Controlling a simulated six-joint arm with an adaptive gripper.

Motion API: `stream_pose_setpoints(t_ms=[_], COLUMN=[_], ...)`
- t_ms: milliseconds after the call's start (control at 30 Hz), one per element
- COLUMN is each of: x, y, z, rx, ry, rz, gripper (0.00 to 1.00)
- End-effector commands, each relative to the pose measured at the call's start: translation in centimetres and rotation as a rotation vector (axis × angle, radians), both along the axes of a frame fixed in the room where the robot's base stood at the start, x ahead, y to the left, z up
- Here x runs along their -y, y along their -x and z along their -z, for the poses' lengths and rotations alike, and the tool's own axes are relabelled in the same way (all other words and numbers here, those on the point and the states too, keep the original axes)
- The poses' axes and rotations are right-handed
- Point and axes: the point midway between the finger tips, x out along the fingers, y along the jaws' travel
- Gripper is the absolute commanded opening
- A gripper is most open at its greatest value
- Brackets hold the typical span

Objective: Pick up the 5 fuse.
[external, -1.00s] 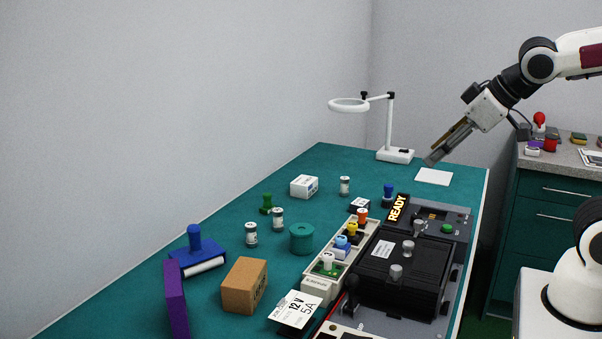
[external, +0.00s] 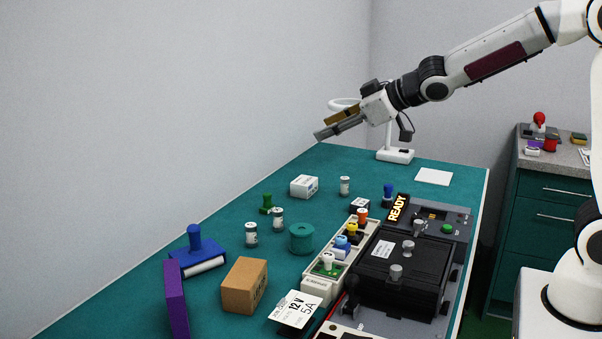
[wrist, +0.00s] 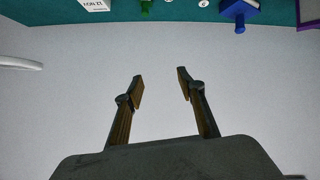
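Several small cylinders that look like fuses stand on the green bench in the external view: one at the front (external: 251,234), one just behind it (external: 278,219) and one farther back (external: 345,187). Their ratings are too small to read, so I cannot tell which is the 5 fuse. A white card (external: 296,309) reads 12 V 5A. My gripper (external: 325,134) is high above the far part of the bench, well clear of the cylinders. In the wrist view my gripper (wrist: 160,78) is open and empty, with wall between its fingers.
A ring lamp (external: 391,130) stands behind my gripper. A rack of coloured plugs (external: 318,285) and a black device (external: 410,270) lie right.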

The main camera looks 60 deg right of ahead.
Motion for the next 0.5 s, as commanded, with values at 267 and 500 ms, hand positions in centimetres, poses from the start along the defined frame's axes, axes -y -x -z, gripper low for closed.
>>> stream_pose_setpoints(t_ms=[267, 500], x=[-1.3, -3.1], y=[-5.6, -9.3], z=[2.6, 5.5], rx=[0.055, 0.092], ry=[-0.02, -0.058], rz=[-0.106, -0.214], gripper=[0.39, 0.39])
